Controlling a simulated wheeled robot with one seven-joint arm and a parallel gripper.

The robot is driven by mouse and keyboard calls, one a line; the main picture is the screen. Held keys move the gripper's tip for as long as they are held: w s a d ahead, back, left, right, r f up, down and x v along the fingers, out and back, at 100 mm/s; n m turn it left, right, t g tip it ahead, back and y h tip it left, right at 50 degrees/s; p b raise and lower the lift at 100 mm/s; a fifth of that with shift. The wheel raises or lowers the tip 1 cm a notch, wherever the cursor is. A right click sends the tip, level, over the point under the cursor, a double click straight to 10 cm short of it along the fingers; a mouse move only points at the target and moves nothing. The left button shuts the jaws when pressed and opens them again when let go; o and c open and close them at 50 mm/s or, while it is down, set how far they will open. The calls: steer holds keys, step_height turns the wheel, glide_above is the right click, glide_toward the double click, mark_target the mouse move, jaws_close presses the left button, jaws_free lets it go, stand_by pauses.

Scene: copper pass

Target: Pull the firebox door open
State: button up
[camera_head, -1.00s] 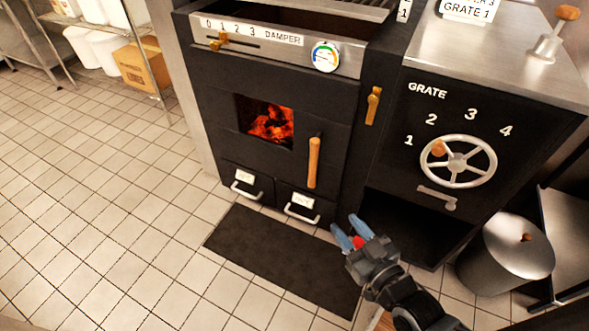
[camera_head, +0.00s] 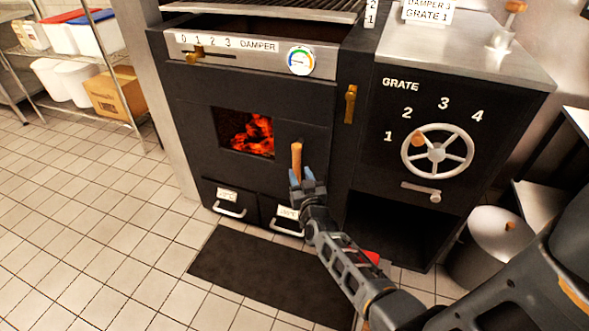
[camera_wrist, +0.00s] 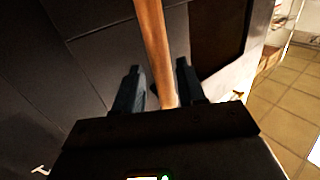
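The firebox door (camera_head: 190,110) is the black front panel with a glowing window (camera_head: 244,132), and it looks closed. Its upright wooden handle (camera_head: 297,157) is on the door's right side. My gripper (camera_head: 302,177) is at the lower part of this handle and hides its bottom end. In the wrist view the wooden handle (camera_wrist: 154,45) runs down between the two fingers of my gripper (camera_wrist: 160,80). The fingers stand apart, with a visible gap on the left side of the handle. The gripper is open around the handle.
Two drawers with metal handles (camera_head: 230,210) sit below the door, above a dark floor mat (camera_head: 262,275). A grate wheel (camera_head: 437,154) is on the right panel. A brass latch (camera_head: 350,104) is right of the door. A metal bin (camera_head: 490,245) stands at lower right.

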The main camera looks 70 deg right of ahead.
mark_target(297, 168)
steer(key=b+x, duration=0.1)
steer(key=x, duration=0.3)
steer(key=shift+w+d, duration=0.3)
jaws_close()
stand_by(0.4)
